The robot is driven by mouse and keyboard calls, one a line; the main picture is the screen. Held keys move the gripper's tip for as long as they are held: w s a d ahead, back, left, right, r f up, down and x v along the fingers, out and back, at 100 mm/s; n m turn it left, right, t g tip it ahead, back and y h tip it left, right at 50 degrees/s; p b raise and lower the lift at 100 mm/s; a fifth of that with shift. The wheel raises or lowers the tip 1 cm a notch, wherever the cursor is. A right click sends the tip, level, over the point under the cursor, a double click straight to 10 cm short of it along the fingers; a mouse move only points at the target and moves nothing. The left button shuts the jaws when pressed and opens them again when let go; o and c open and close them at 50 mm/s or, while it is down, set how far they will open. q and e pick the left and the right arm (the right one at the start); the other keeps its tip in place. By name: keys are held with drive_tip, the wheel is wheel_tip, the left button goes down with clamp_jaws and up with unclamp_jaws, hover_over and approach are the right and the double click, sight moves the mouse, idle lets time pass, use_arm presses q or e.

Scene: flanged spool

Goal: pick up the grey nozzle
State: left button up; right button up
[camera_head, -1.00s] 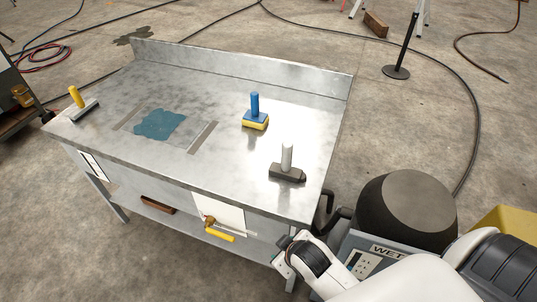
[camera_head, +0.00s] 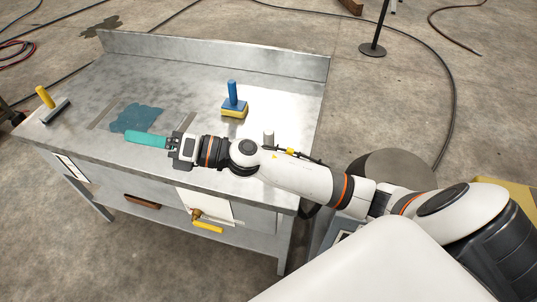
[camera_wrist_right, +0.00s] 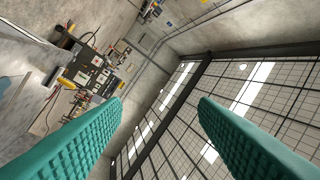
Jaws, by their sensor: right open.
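The grey nozzle (camera_head: 268,136) is at the right part of the metal workbench (camera_head: 165,85). Only the top of its light grey upright tube shows in the head view; its dark base is hidden behind my right arm. My right gripper (camera_head: 146,138) is to the left of it, with teal fingers pointing left over the front left half of the bench. In the right wrist view the two fingers (camera_wrist_right: 155,135) are wide apart with nothing between them. My left gripper is in neither view.
A blue-handled tool with a yellow base (camera_head: 234,102) stands behind my forearm. A yellow-handled tool with a grey base (camera_head: 52,106) stands at the bench's left end. A teal patch (camera_head: 138,116) lies near my fingers. A raised ledge (camera_head: 215,56) runs along the back.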

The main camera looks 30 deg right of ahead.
wheel_tip(320, 180, down, 3)
drive_tip(key=s+a+n+g, duration=0.1)
drive_tip(key=s+n+g, duration=0.1)
drive_tip(key=n+g, duration=0.75)
drive_tip(key=n+g+h, duration=0.3)
drive_tip(key=n+h, duration=0.8)
drive_tip(key=h, duration=0.6)
approach(269, 141)
drive_tip(key=shift+w+d, duration=0.55)
drive_tip(key=shift+w, duration=0.15)
wheel_tip(269, 141, down, 6)
drive_tip(key=shift+p, duration=1.1)
wheel_tip(269, 141, down, 5)
drive_tip(key=shift+s+r+p, duration=0.1)
drive_tip(key=shift+p, duration=0.95)
drive_tip(key=shift+f, duration=0.45)
drive_tip(key=shift+c, duration=0.3)
